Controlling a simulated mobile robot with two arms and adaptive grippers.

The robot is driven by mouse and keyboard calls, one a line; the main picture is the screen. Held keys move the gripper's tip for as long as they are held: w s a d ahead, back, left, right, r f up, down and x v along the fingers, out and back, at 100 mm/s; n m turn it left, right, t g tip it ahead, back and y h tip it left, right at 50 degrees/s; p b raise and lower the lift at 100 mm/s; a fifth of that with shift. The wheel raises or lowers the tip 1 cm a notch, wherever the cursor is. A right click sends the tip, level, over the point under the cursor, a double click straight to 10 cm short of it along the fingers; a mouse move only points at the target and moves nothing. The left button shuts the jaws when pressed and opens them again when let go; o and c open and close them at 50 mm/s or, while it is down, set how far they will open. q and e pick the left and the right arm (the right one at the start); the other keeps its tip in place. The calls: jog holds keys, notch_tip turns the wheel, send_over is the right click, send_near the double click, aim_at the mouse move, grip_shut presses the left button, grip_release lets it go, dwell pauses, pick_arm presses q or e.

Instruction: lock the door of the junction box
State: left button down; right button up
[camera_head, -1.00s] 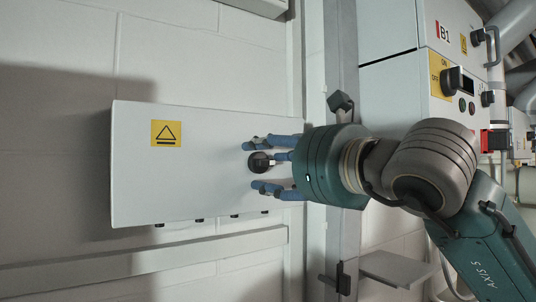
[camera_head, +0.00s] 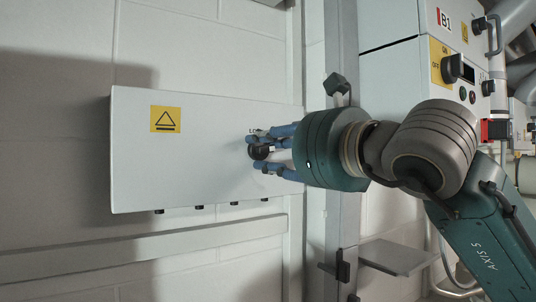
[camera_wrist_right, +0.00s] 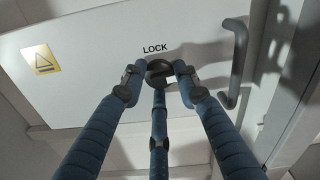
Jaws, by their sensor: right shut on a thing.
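The junction box (camera_head: 200,150) is a pale grey box on the wall with a yellow warning label (camera_head: 166,119). Its door looks closed. A round black lock knob (camera_head: 260,152) sits near the door's right end; in the wrist view the knob (camera_wrist_right: 159,71) lies under the word LOCK (camera_wrist_right: 155,49). My right gripper (camera_head: 262,150) has blue fingers closed around the knob, with fingertips at its sides. The fingers also show in the wrist view (camera_wrist_right: 158,88). The knob is partly covered by them. My left gripper is not in view.
A dark door handle (camera_wrist_right: 237,62) stands right of the knob in the wrist view. A grey vertical post (camera_head: 341,230) and a cabinet marked B1 (camera_head: 446,22) are to the right. Several black fittings (camera_head: 197,208) line the box's lower edge. The wall at left is clear.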

jog(key=n+b, duration=0.2)
jog(key=n, duration=0.1)
jog(key=shift+f+b, duration=0.25)
jog(key=shift+b, duration=0.1)
jog(key=n+b, duration=0.2)
jog(key=n, duration=0.2)
jog(key=shift+r+n, duration=0.1)
jog(key=shift+n, duration=0.3)
jog(key=n+b, duration=0.1)
jog(key=n, duration=0.8)
jog(key=shift+r, duration=0.1)
jog(key=o, duration=1.2)
jog(key=v, duration=1.2)
